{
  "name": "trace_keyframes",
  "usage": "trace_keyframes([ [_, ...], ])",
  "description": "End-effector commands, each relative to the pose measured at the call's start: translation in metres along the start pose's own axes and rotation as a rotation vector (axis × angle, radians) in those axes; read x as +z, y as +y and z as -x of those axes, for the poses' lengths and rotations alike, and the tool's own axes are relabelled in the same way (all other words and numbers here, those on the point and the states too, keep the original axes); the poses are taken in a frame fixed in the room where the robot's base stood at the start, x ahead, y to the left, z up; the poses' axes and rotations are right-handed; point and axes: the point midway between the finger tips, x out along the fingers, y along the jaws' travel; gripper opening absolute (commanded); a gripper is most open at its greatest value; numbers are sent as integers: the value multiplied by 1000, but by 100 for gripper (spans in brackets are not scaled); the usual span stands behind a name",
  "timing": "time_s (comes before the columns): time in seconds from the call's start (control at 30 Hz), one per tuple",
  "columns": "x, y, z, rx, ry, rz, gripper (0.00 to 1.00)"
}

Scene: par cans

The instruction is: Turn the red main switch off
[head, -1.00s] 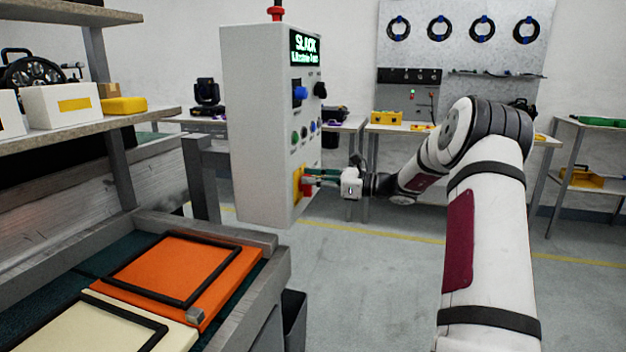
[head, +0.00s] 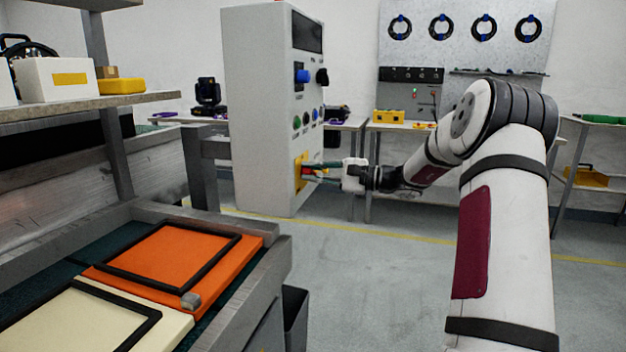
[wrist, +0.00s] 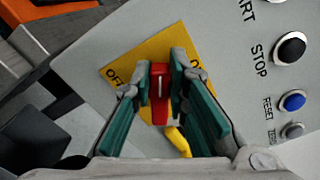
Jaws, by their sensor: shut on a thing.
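The red main switch (wrist: 160,103) is a narrow red handle with a white line, on a yellow plate (wrist: 140,52) marked OFF on the left and ON on the right, the ON partly hidden. My gripper (wrist: 162,78) is shut on the handle, its green-padded fingers on either side. The white line points up in the wrist view, between the two labels; I cannot tell exactly which label it meets. In the head view the yellow plate (head: 298,176) is low on the grey control cabinet (head: 262,120), with my gripper (head: 312,172) reaching it from the right. The cabinet's display (head: 307,33) is dark.
A STOP button (wrist: 290,48) and a blue RESET button (wrist: 293,101) sit right of the plate. A yellow curved piece (wrist: 179,142) is just below the handle. A workbench with an orange panel (head: 170,262) stands at left front. The floor right of the cabinet is clear.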

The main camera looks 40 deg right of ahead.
Motion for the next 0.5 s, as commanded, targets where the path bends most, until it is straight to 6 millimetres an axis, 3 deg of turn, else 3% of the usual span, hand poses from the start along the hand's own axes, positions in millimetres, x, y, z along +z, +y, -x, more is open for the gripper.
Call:
trace_keyframes([
  [0.5,-4,14,1,3,0,415,0],
])
